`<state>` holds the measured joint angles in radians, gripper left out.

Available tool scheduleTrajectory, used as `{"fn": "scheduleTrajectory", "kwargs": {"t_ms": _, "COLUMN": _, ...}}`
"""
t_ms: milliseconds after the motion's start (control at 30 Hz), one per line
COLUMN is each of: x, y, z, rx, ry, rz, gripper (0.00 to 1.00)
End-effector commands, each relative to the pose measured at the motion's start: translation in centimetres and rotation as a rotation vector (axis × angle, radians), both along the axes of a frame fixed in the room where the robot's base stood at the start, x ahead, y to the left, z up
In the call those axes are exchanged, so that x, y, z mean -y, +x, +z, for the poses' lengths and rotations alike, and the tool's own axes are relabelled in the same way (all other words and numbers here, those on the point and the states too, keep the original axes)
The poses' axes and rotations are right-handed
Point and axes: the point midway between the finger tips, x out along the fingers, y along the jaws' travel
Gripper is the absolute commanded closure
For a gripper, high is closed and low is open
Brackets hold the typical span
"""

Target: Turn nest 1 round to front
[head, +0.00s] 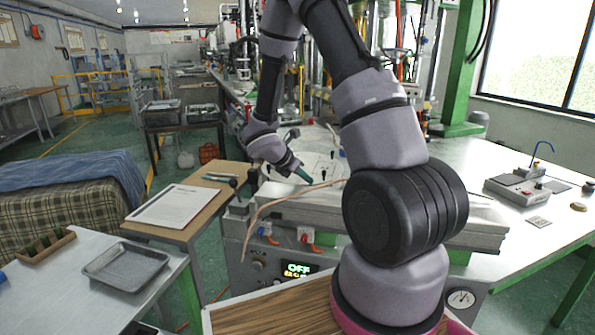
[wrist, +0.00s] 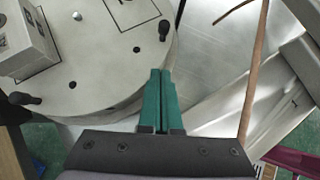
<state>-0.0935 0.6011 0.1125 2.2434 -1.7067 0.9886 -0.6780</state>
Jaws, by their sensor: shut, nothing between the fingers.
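A pale round plate (wrist: 100,75) fills the upper left of the wrist view. It has black outlined squares, dark holes and black knobs, one at its right edge (wrist: 163,30) and one at lower left (wrist: 22,98). A grey metal block (wrist: 25,40) with a printed label sits on it at left. I cannot tell which outlined place is nest 1. My gripper (wrist: 160,72) has green fingers, shut and empty, at the plate's right edge; contact with the plate is unclear. In the head view my gripper (head: 303,176) is over the pale plate (head: 318,158), which my arm partly hides.
A brown hose (head: 285,192) crosses beside the plate. Below is a panel with an OFF display (head: 298,269). A control box (head: 515,190) sits right.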

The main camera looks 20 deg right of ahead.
Motion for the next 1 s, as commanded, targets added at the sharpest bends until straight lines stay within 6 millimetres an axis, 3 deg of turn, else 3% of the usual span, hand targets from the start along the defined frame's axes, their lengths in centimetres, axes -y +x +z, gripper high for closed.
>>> {"fn": "scheduleTrajectory", "kwargs": {"t_ms": 33, "x": 0.8, "y": 0.1, "z": -0.8, "rx": -0.004, "ry": 0.000, "rz": -0.004, "gripper": 1.00}}
{"fn": "scheduleTrajectory", "kwargs": {"t_ms": 300, "x": 3.8, "y": 1.3, "z": -0.4, "rx": 0.002, "ry": 0.001, "rz": -0.004, "gripper": 1.00}}
{"fn": "scheduleTrajectory", "kwargs": {"t_ms": 1000, "x": 4.6, "y": 2.1, "z": -0.4, "rx": 0.001, "ry": 0.000, "rz": 0.024, "gripper": 1.00}}
